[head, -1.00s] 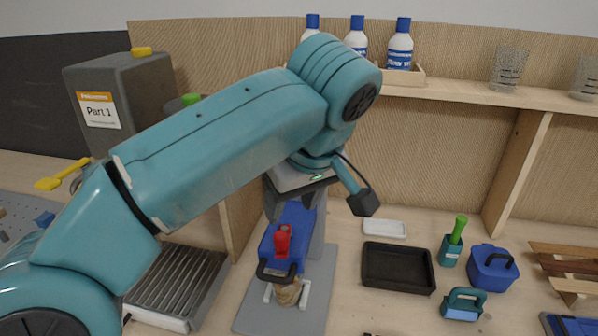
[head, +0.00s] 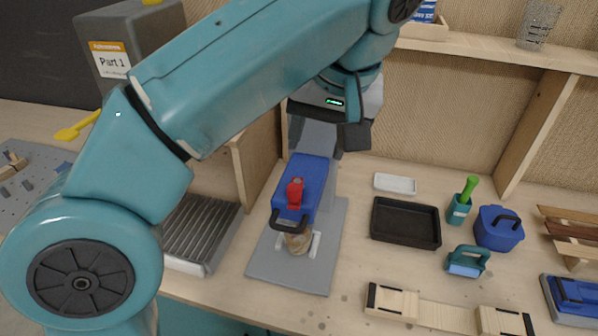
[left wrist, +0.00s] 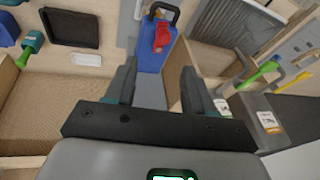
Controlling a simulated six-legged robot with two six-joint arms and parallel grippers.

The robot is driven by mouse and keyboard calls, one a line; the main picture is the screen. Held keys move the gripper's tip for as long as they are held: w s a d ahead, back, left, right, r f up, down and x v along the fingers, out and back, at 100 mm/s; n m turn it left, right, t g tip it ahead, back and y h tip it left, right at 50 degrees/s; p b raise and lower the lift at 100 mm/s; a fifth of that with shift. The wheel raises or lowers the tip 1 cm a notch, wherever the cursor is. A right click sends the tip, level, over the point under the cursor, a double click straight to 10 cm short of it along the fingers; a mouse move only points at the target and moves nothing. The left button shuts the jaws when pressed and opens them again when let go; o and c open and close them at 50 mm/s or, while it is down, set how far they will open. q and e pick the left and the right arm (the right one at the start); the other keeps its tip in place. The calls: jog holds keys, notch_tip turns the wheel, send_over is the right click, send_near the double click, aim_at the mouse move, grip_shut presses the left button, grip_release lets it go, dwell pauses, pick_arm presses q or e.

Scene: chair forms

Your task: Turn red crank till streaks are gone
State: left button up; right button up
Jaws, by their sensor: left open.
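The red crank (head: 294,193) sits on the front of a blue machine head (head: 312,178), above a black handle (head: 288,222). The machine stands on a grey base plate (head: 318,262). A brown, mottled round piece (head: 298,242) sits below the head between white holders; I cannot tell whether it bears streaks. My left gripper (head: 322,140) is open and empty behind and above the blue head. In the left wrist view the red crank (left wrist: 161,37) shows beyond the open left fingers (left wrist: 158,75), apart from them. My right gripper is not in view.
A ridged metal tray (head: 203,228) lies left of the machine. A black tray (head: 405,222), white dish (head: 395,184), teal pot (head: 459,208) and blue box (head: 497,228) lie to the right. A wooden upright (head: 243,170) stands close behind on the left.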

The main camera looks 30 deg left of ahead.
pick_arm(q)
jog(key=w+a+m+g+h+p, duration=0.4)
jog(key=a+m+h+p, duration=0.55)
jog(key=m, duration=1.45)
jog(key=t+y+b, duration=0.1)
jog(key=y+b, duration=0.1)
send_near(294, 187)
jog(key=x, duration=1)
jog(key=shift+w+a, duration=0.1)
jog(key=shift+w, duration=0.05)
jog(key=shift+d+f, duration=0.15)
jog(key=shift+d, duration=0.05)
